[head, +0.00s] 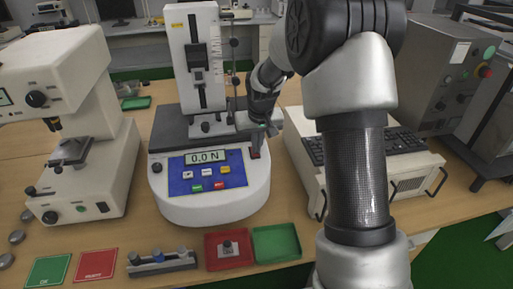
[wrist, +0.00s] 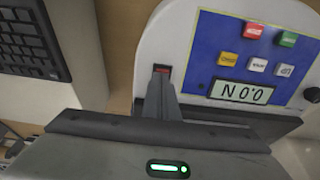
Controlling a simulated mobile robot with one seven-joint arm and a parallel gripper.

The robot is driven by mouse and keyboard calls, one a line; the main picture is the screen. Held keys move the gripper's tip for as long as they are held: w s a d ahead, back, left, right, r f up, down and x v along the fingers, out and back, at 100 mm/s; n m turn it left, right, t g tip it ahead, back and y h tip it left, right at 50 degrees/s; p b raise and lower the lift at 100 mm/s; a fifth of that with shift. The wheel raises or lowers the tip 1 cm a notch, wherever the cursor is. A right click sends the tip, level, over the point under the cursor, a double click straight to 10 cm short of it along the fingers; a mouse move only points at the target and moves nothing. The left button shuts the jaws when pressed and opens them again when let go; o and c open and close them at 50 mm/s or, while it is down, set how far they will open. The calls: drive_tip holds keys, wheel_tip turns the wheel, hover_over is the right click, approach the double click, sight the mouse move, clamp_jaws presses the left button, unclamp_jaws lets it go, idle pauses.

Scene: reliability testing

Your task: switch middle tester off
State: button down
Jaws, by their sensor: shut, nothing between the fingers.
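The middle tester (head: 215,205) is a white force stand with a blue panel. A dark red rocker switch (head: 255,153) sits right of the panel. In the wrist view the switch (wrist: 161,70) shows just beyond my fingertips. My gripper (head: 254,146) is shut and empty, pointing down at the switch. In the wrist view my gripper (wrist: 161,82) partly covers the switch's near end. I cannot tell whether it touches the switch.
A white hardness tester (head: 60,80) stands at left and a beige unit with a keyboard (head: 375,146) at right, close to my arm. Red (head: 212,262) and green (head: 275,258) trays lie in front. A grey control box (head: 440,70) stands behind right.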

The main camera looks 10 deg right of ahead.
drive_tip(key=shift+s+f+t+b, duration=0.25)
drive_tip(key=shift+f+t+b, duration=0.05)
drive_tip(key=shift+f+b, duration=0.55)
drive_tip(key=shift+r+p, duration=0.3)
drive_tip(key=shift+r, duration=0.35)
drive_tip(key=shift+w+f, duration=0.1)
drive_tip(key=shift+w+r+p, duration=0.3)
drive_tip(key=shift+w+p, duration=0.05)
drive_tip(key=shift+w, duration=0.4)
drive_tip(key=shift+r, duration=0.2)
wheel_tip(320, 180, up, 5)
drive_tip(key=p, duration=0.3)
drive_tip(key=shift+s+f, duration=0.15)
drive_tip(key=shift+f, duration=0.05)
drive_tip(key=s+v, duration=0.1)
drive_tip(key=v, duration=0.8)
drive_tip(key=shift+s+f, duration=0.25)
